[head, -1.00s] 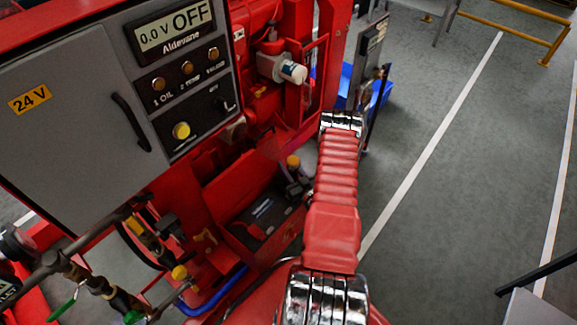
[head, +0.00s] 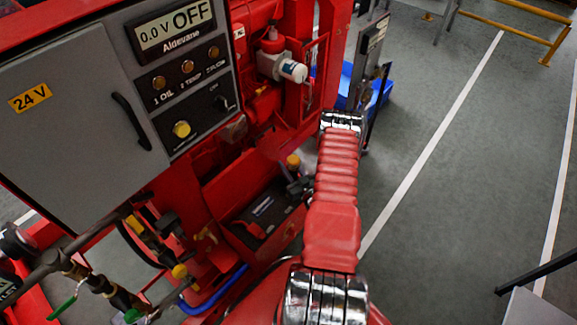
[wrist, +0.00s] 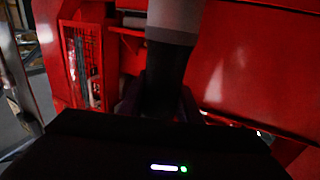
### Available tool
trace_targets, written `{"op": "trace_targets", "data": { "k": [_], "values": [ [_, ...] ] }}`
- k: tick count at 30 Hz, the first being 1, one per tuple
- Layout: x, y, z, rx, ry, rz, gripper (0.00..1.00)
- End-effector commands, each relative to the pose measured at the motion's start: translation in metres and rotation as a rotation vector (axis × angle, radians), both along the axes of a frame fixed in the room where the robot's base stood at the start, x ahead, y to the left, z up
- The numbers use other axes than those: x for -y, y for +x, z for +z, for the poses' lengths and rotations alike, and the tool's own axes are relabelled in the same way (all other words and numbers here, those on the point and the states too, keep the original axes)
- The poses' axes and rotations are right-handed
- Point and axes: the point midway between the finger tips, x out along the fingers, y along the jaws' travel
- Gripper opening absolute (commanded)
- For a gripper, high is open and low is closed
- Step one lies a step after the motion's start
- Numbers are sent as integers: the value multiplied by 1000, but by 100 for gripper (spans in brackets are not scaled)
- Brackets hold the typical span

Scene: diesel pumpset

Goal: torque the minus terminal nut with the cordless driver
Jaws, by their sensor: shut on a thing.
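In the wrist view my gripper (wrist: 160,106) is shut around a dark upright body with a grey upper part, which I take to be the cordless driver (wrist: 172,58). Its lower end and tip are hidden behind the black housing in the foreground. In the head view a black battery (head: 268,212) with a pale label sits low in the red frame, left of my arm. My gripper is mostly hidden behind my arm there. A small dark grey shape beside the battery's upper right cannot be made out clearly. The minus terminal nut cannot be made out.
A grey control cabinet (head: 75,115) with a display reading OFF stands at left. A white filter (head: 292,70) and red framework are above the battery. Pipes, yellow caps and a blue hose (head: 215,292) lie at lower left.

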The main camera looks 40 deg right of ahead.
Motion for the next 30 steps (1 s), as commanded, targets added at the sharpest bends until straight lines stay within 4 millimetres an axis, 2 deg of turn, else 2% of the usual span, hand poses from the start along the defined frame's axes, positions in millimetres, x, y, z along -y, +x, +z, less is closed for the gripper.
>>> {"op": "trace_targets", "data": {
  "k": [30],
  "values": [
    [0,0,-5,2,-1,0,0]
  ]
}}
